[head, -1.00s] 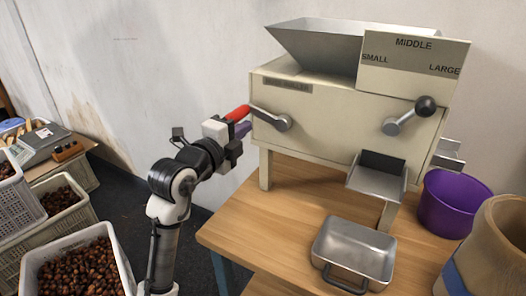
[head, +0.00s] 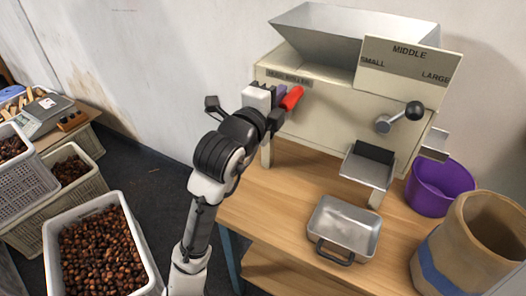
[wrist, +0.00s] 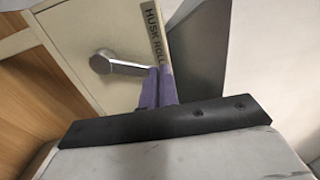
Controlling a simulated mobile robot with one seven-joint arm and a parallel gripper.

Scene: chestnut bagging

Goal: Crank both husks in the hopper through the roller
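The cream husk roller machine (head: 335,115) stands on the wooden table with a grey metal hopper (head: 335,40) on top. The hopper's inside floor is hidden, and no husks show. A crank with a red handle (head: 291,97) is on the front left, below the husk roller label. My gripper (head: 281,93) is at this handle, its purple fingers beside the red grip. In the wrist view the crank arm (wrist: 128,68) runs from its hub to the nearly closed purple fingers (wrist: 158,88). They look shut on the handle, though the grip is hidden there.
A second crank with a black knob (head: 413,110) is on the right. Below are a chute (head: 368,170), a metal pan (head: 345,228), a purple bucket (head: 440,188) and a tan sack (head: 470,245). Crates of chestnuts (head: 100,250) stand on the left.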

